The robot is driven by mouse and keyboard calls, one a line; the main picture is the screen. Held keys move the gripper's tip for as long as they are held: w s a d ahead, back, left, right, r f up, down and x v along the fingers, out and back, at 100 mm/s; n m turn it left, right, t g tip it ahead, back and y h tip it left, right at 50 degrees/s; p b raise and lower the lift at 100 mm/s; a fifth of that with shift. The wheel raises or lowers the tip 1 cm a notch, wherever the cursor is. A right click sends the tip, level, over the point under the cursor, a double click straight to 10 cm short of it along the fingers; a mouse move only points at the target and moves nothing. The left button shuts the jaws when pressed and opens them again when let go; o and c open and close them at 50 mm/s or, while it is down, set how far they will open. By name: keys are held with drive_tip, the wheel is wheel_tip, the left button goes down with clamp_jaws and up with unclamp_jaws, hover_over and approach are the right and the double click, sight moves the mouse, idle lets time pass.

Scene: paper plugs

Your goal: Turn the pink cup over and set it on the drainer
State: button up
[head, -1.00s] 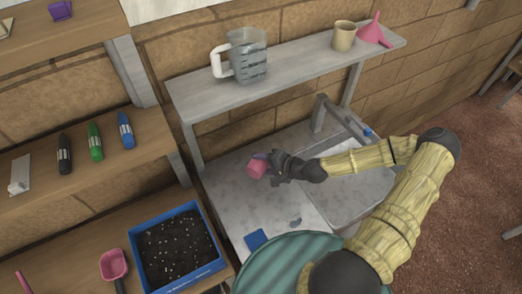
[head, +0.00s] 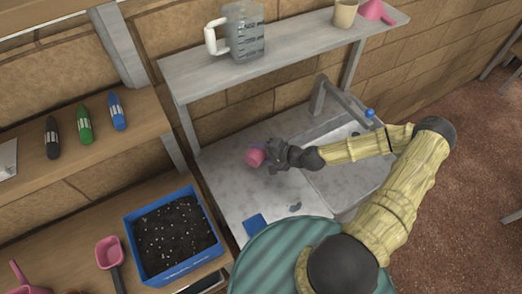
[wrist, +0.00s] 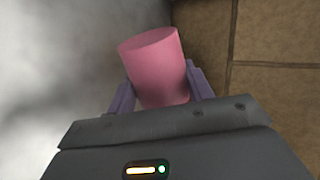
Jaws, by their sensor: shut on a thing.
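My gripper (head: 266,152) is shut on the pink cup (head: 255,158), which shows at the left end of my arm in the head view. In the wrist view the cup (wrist: 158,70) sits between the two purple fingers (wrist: 160,88), with one finger on each side. Its far end shows as a plain pink oval; I cannot tell whether that is the base or the mouth. In the head view the cup lies tilted on its side, over the grey drainer (head: 225,180) left of the sink basin. I cannot tell its height above the surface.
A sink basin (head: 350,180) with a tap (head: 340,95) is to the right, partly behind my arm. A shelf (head: 290,45) with a jug (head: 243,32), a beige cup (head: 345,13) and a pink funnel (head: 375,10) is above. A blue cloth or sponge (head: 256,226) lies on the drainer's front.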

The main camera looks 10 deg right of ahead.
sight(261, 159)
drive_tip(key=shift+f+b, duration=1.05)
drive_tip(key=shift+f, duration=0.75)
drive_tip(key=shift+w+f, duration=0.1)
drive_tip(key=shift+f, duration=0.1)
drive_tip(key=shift+a+f, duration=0.1)
